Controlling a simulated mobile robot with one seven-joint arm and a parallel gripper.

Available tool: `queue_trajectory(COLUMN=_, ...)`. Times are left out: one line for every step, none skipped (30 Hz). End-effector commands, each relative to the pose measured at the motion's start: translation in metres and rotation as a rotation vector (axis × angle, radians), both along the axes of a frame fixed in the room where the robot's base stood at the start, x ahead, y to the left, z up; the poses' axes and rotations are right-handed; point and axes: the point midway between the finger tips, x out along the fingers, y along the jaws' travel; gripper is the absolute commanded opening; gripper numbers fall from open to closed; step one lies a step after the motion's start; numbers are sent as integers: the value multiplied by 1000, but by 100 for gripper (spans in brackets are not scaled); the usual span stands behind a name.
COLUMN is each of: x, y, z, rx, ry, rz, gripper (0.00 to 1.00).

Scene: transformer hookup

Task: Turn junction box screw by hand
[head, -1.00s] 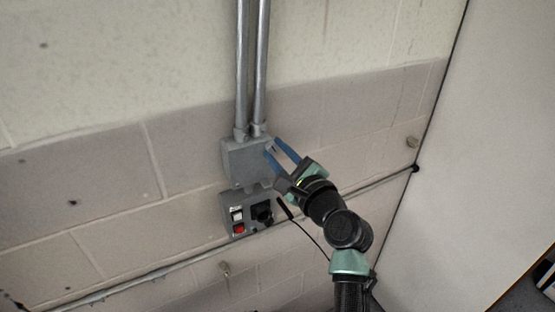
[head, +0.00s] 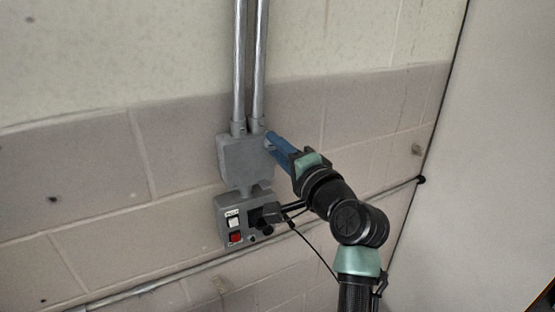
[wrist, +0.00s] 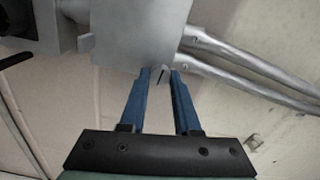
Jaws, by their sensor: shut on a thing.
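The grey junction box (head: 240,158) is on the block wall below two vertical conduits. In the wrist view the box (wrist: 140,30) fills the top middle. The screw (wrist: 161,74) shows as a small grey slotted piece at the box's edge, between my fingertips. My gripper (head: 271,139) reaches the box's upper right corner from the right with its blue fingers. In the wrist view my gripper (wrist: 160,72) has its fingertips on either side of the screw, shut on it. In the head view the fingers hide the screw.
A grey control box (head: 243,218) with a white switch, a red switch and a black plug with a cable is just below the junction box. Two metal conduits (head: 250,60) rise above it. A horizontal pipe (head: 150,287) runs low along the wall. A pale panel (head: 480,150) stands at right.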

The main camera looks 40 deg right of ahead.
Motion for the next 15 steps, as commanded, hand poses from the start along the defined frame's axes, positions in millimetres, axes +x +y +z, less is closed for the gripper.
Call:
queue_trajectory(x=0, y=0, z=-4, rx=-46, ry=11, rz=0, gripper=0)
queue_trajectory(x=0, y=0, z=-4, rx=-74, ry=18, rz=0, gripper=0)
queue_trajectory(x=0, y=0, z=-4, rx=-110, ry=25, rz=0, gripper=0)
queue_trajectory(x=0, y=0, z=-4, rx=-138, ry=32, rz=-1, gripper=0)
queue_trajectory(x=0, y=0, z=-4, rx=-165, ry=38, rz=0, gripper=0)
queue_trajectory(x=0, y=0, z=-4, rx=-202, ry=48, rz=0, gripper=0)
queue_trajectory(x=0, y=0, z=-4, rx=-230, ry=55, rz=0, gripper=0)
queue_trajectory(x=0, y=0, z=-4, rx=-259, ry=62, rz=0, gripper=0)
queue_trajectory(x=0, y=0, z=-4, rx=-296, ry=70, rz=-1, gripper=0)
queue_trajectory(x=0, y=0, z=-3, rx=-323, ry=76, rz=-1, gripper=0)
queue_trajectory(x=0, y=0, z=-3, rx=-350, ry=82, rz=0, gripper=0)
queue_trajectory(x=0, y=0, z=-4, rx=-387, ry=92, rz=0, gripper=0)
queue_trajectory(x=0, y=0, z=-4, rx=-415, ry=99, rz=0, gripper=0)
queue_trajectory(x=0, y=0, z=-4, rx=-444, ry=106, rz=0, gripper=0)
queue_trajectory(x=0, y=0, z=-3, rx=-481, ry=114, rz=-1, gripper=0)
